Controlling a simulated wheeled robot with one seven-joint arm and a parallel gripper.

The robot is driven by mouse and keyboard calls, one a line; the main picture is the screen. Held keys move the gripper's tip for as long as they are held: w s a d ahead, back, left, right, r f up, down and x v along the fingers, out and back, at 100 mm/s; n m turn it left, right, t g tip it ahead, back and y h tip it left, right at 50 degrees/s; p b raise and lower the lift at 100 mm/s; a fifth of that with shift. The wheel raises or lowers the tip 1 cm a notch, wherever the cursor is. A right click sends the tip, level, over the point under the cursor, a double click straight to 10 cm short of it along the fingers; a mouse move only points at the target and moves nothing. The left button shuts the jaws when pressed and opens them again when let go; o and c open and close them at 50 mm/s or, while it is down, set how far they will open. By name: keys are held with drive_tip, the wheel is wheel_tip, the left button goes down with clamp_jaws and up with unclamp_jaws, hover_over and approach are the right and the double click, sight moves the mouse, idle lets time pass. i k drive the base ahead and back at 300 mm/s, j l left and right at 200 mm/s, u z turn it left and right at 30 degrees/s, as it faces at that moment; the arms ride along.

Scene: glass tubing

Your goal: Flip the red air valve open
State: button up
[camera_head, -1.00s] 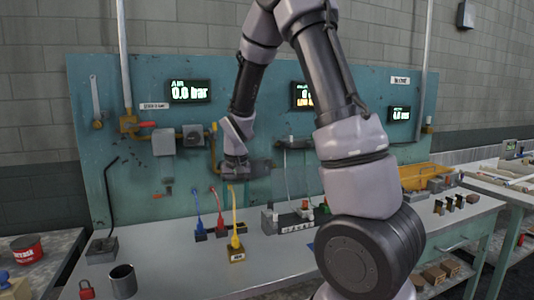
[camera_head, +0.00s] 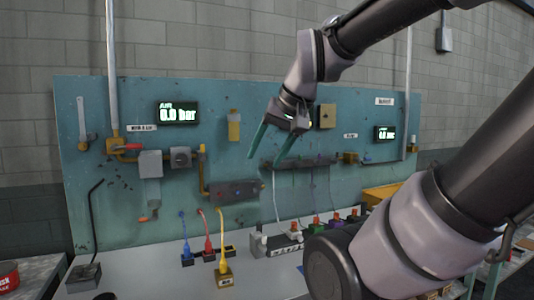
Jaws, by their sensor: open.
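The red air valve handle (camera_head: 131,147) is small and lies roughly level beside a brass fitting at the foot of the left vertical pipe on the teal panel. The air display (camera_head: 178,113) to its upper right reads 0.0 bar. My gripper (camera_head: 264,163) is in front of the panel's middle, well to the right of the red handle. Its two teal fingers are spread and point down to the left, with nothing between them. The distance from the fingers to the panel is hard to tell.
Grey boxes (camera_head: 151,163) and yellow piping (camera_head: 202,170) sit on the panel between handle and gripper. Blue, red and yellow leads (camera_head: 207,235) stand on the bench below. A bent black rod (camera_head: 95,215) stands at left. My arm covers the right side.

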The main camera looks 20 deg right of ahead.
sight(115, 147)
drive_tip(key=i+j, duration=0.1)
drive_tip(key=j, duration=0.55)
drive_tip(key=i+j, duration=0.1)
drive_tip(key=j, duration=0.6)
